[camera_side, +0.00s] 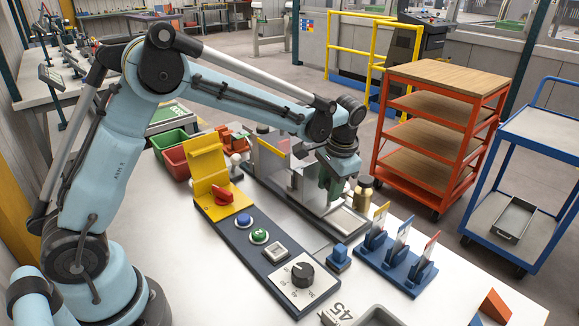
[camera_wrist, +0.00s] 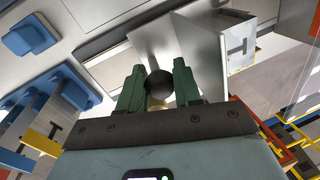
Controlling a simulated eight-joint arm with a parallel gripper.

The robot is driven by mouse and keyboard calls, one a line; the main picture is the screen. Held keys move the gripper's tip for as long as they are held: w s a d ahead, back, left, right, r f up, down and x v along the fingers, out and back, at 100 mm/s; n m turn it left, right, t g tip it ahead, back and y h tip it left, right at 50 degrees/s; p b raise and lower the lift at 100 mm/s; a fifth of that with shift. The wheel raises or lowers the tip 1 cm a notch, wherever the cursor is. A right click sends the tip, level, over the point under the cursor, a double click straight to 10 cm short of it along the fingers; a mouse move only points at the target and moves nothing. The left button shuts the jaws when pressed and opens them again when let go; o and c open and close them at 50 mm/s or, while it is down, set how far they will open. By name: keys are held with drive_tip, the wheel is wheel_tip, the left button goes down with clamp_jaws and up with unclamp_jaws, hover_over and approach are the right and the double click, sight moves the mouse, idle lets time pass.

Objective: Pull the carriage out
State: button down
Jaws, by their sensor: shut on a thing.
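The carriage is a light grey metal block (camera_side: 303,182) on a dark-based slide (camera_side: 345,222) on the bench. In the wrist view its bright metal faces (camera_wrist: 205,45) stand just beyond my fingers. My gripper (camera_side: 335,182) points down at the carriage. In the wrist view its two green fingers (camera_wrist: 159,88) are shut on a round black knob (camera_wrist: 159,83), one finger on each side. In the side view the knob is hidden by the gripper. How far the carriage sits along the slide is hard to tell.
A control strip with a rotary dial (camera_side: 302,273) and a yellow box with a red switch (camera_side: 222,195) lie left of the slide. A brass-coloured part (camera_side: 363,192) stands close right of my gripper. Blue tag holders (camera_side: 396,258) and a small blue block (camera_side: 339,257) are in front.

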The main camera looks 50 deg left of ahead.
drive_tip(key=d, duration=0.7)
drive_tip(key=c, duration=1.1)
unclamp_jaws()
wheel_tip(320, 180, up, 12)
drive_tip(key=d, duration=0.2)
drive_tip(key=shift+s, duration=0.2)
